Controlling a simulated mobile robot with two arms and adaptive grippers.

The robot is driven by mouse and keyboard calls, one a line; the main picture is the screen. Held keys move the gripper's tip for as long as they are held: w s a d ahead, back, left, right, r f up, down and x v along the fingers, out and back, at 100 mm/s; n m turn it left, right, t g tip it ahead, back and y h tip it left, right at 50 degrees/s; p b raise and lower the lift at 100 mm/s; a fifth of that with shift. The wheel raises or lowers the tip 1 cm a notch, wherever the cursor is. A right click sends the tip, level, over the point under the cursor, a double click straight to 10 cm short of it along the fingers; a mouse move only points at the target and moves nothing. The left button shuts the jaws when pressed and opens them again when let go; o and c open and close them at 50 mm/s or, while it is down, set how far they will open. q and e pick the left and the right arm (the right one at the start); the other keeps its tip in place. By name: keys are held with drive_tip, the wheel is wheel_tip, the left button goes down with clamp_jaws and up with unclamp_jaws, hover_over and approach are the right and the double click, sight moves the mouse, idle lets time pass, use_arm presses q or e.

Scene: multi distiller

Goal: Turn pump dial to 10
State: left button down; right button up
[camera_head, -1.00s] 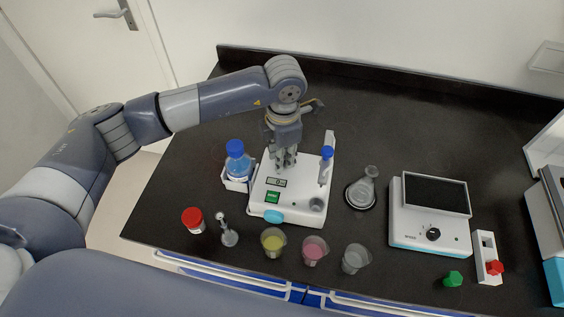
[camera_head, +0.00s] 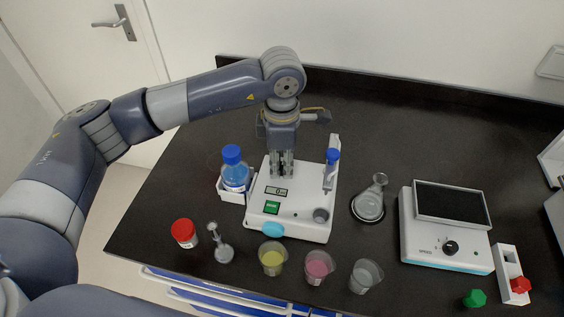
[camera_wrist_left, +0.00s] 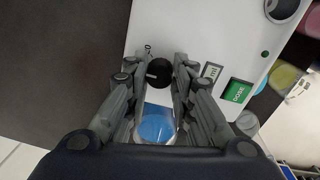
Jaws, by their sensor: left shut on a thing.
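The fingers hide the dial in the head view. The display (camera_wrist_left: 212,71) also shows in the wrist view, but its number is too small to read. My right gripper is not in view.
A red-capped jar (camera_head: 184,233), a yellow beaker (camera_head: 272,258) and a pink beaker (camera_head: 319,267) stand in front. A flask (camera_head: 370,200) and a SPEED device (camera_head: 447,243) stand right.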

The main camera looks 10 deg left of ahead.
sight(282, 168)
use_arm(q)
drive_tip(key=c, duration=1.3)
unclamp_jaws()
drive_tip(key=shift+c, duration=0.2)
wheel_tip(282, 168, up, 12)
drive_tip(key=shift+s, duration=0.35)
drive_tip(key=shift+r, duration=0.1)
